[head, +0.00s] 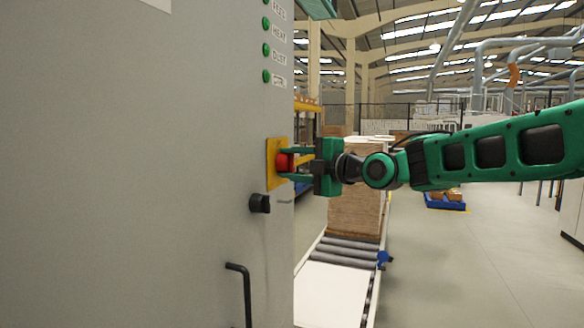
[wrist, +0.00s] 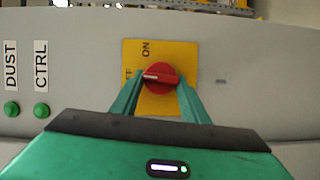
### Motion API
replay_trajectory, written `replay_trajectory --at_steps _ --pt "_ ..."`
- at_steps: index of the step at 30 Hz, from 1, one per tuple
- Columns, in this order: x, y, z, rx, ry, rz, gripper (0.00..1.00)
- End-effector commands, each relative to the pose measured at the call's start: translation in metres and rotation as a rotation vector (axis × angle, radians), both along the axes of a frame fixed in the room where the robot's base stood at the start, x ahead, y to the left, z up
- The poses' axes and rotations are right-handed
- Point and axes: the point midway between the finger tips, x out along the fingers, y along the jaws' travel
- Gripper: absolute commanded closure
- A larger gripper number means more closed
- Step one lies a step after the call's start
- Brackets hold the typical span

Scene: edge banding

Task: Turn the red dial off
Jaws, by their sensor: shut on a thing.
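The red dial (head: 284,162) sits on a yellow plate (head: 271,165) on the grey cabinet's face. In the wrist view the red dial (wrist: 161,78) shows at the centre of the yellow plate (wrist: 185,50). The plate is marked ON, with a second label partly hidden by a finger. The dial's raised grip has a pale line pointing left in that view, towards the partly hidden label. My gripper (head: 291,164) reaches the dial from the right. Its green fingers (wrist: 160,86) are shut on the dial, one on each side.
The grey cabinet (head: 130,170) fills the left. Green lamps (head: 266,50) sit above the dial, a black knob (head: 260,203) below it, and a black handle (head: 244,290) lower down. A roller conveyor (head: 345,250) with stacked boards (head: 355,200) stands behind.

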Motion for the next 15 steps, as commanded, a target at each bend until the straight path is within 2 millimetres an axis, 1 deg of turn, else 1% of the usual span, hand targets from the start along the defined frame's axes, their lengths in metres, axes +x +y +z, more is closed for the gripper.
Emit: replay_trajectory --at_steps 1,6,15 --pt "-0.0002 0.0005 -0.0032 -0.008 -0.015 0.001 0.82" --pt "-0.0002 0.0007 -0.0044 -0.029 -0.069 0.001 0.82" --pt "-0.0006 0.0011 -0.0051 -0.042 -0.101 0.003 0.82"
